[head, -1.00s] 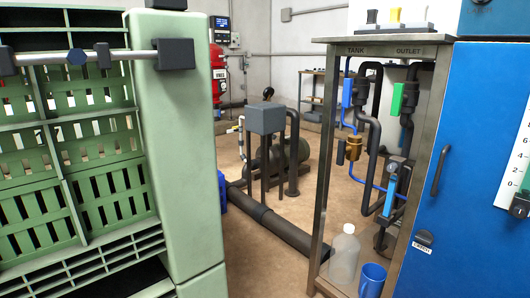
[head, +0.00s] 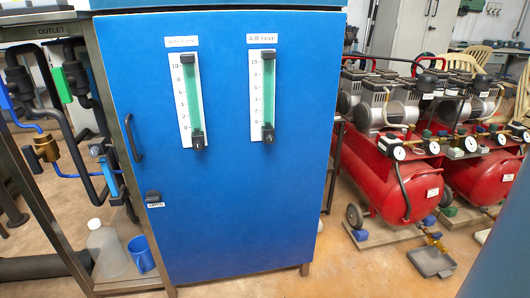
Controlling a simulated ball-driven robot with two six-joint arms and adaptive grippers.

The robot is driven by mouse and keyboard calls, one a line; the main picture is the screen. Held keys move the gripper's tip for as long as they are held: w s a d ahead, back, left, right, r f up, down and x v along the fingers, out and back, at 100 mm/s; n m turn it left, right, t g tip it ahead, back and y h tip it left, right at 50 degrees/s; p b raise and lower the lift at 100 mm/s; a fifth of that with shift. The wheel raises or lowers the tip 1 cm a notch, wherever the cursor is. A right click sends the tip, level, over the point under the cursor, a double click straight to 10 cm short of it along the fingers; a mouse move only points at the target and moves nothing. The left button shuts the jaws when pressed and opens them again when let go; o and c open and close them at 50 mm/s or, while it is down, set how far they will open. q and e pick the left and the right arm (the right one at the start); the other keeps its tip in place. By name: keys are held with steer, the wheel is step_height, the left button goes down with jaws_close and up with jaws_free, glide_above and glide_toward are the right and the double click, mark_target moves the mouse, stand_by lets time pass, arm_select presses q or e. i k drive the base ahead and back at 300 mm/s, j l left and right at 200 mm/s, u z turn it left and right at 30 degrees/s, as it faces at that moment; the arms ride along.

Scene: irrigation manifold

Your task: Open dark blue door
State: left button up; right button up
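The dark blue door (head: 230,190) fills the middle of the head view as the front of a tall cabinet and looks closed. A black bar handle (head: 132,138) stands upright near its left edge. Below the handle is a black latch knob (head: 152,196) with a small label under it. Two flow gauges, a left one (head: 190,100) and a right one (head: 262,95), are mounted on the upper part of the door. Neither of my grippers shows in the head view.
Left of the cabinet is a metal frame with pipes (head: 45,110), a translucent jug (head: 108,248) and a blue cup (head: 141,253) on its low shelf. Red compressors (head: 385,175) stand at the right, with a grey tray (head: 432,262) on the floor. Floor before them is partly clear.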

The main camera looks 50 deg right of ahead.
mark_target(226, 81)
steer(key=k+z, duration=0.1)
steer(key=z, duration=1.25)
